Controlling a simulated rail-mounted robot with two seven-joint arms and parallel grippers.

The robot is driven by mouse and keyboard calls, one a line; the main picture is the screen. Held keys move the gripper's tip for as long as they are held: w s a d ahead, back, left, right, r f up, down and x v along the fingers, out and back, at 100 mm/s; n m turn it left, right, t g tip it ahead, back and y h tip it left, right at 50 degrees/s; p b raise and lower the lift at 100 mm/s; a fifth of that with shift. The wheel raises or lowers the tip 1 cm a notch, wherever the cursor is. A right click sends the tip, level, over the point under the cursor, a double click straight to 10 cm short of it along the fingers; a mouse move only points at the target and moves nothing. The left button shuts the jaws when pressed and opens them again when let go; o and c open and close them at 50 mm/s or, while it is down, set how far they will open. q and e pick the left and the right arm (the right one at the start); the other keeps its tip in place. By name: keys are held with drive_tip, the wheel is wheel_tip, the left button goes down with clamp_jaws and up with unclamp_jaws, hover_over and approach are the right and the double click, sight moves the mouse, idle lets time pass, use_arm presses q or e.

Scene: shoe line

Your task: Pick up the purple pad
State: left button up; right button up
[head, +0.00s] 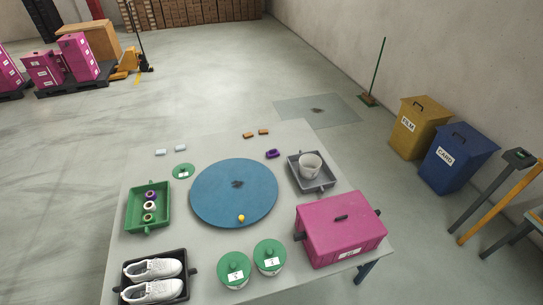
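The purple pad (272,154) is a small dark purple block lying on the grey table, beyond the right part of the blue round mat and left of the grey tray. It is apart from both. Nothing touches it from above. Neither of my grippers shows in the head view.
Near the pad are the blue round mat (234,205), a grey tray (331,183) with a white cup (310,165), and two orange-brown blocks (256,133). A large pink box (341,230), green-lidded jars (234,271), a green tray (132,225) and a shoe tray (186,259) stand nearer.

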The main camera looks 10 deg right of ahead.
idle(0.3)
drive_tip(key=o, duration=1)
